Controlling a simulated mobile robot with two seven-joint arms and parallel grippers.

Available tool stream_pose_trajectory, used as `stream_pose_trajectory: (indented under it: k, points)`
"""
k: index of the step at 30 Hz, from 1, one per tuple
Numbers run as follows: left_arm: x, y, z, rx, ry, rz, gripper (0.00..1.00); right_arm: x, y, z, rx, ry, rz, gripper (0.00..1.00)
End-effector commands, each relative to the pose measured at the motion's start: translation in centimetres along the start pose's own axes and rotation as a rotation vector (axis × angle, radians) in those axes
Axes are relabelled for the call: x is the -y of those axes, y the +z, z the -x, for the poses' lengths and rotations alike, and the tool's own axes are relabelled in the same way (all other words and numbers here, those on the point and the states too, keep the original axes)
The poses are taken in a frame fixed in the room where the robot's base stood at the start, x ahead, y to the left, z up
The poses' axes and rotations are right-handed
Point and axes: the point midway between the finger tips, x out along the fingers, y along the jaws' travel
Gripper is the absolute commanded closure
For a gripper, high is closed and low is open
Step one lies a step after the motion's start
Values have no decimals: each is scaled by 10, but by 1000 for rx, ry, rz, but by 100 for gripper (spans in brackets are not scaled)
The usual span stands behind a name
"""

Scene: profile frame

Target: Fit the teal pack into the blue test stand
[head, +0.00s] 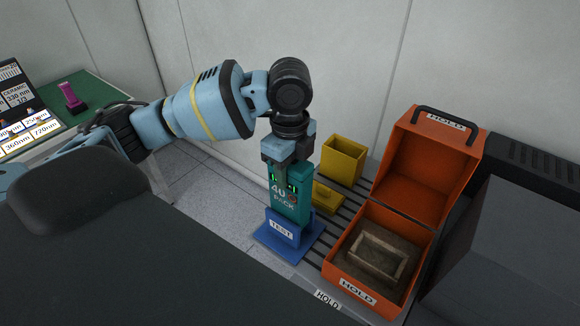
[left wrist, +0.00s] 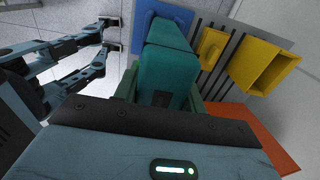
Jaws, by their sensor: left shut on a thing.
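The teal pack (head: 291,197) stands upright at the blue test stand (head: 283,233), with its lower end behind the stand's TEST label. My left gripper (head: 287,160) points down and is shut on the pack's upper end. The left wrist view shows the teal pack (left wrist: 168,75) running away from the gripper toward the blue stand (left wrist: 175,14). I cannot tell from these views whether the pack is fully seated. My right gripper does not show in the head view.
A yellow bin (head: 342,160) and a small yellow stand (head: 326,197) are just right of the pack. An open orange HOLD case (head: 386,248) with a hollow wooden frame (head: 377,253) inside stands farther right. A green table (head: 88,95) is at far left.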

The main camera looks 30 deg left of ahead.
Motion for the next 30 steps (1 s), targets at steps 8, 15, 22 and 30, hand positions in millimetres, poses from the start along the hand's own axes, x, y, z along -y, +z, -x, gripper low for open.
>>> stream_pose_trajectory:
  k: [8,15,22,30]
  points:
    - [0,0,-4,0,-2,0,100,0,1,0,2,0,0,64]
    - [0,0,-8,0,-2,0,100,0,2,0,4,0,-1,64]
    - [0,0,-11,-1,-2,0,100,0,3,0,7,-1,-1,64]
    - [0,0,-16,-1,-3,0,100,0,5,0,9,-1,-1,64]
